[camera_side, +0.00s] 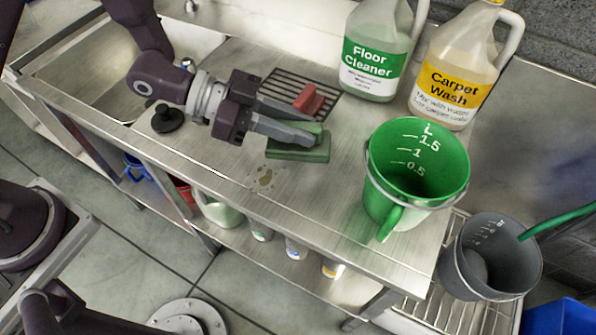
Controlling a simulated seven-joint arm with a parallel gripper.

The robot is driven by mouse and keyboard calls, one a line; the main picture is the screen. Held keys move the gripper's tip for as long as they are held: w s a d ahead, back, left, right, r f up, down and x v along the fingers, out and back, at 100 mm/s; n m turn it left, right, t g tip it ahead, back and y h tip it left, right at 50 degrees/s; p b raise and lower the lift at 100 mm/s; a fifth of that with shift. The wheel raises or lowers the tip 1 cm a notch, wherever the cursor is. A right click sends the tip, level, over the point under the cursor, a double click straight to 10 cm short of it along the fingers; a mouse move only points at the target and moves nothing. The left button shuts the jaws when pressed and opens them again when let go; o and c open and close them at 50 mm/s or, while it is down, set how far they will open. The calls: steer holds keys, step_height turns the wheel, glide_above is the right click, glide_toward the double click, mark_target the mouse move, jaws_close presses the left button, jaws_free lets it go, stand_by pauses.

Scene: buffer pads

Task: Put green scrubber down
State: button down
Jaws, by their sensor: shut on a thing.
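A green scrubber (300,152) with a raised grip is at the middle of the steel counter. My gripper (308,135) reaches over it from the left and is shut on its upper grip. The scrubber is low, at or just above the counter top; I cannot tell whether its base touches. The fingers hide part of its top.
A red scrubber (307,100) sits on a slotted drain (285,90) just behind. A green bucket (418,165) stands to the right, with Floor Cleaner (378,50) and Carpet Wash (458,70) jugs behind. A black sink plug (167,118) lies left. A brown stain (265,177) marks the counter in front.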

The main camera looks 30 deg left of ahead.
step_height(320, 180, down, 10)
steer(key=shift+r, duration=0.25)
steer(key=shift+f, duration=0.15)
steer(key=c, duration=1.3)
jaws_free()
steer(key=shift+o, duration=0.2)
steer(key=shift+a+r, duration=0.1)
steer(key=shift+r, duration=0.1)
steer(key=v, duration=1.2)
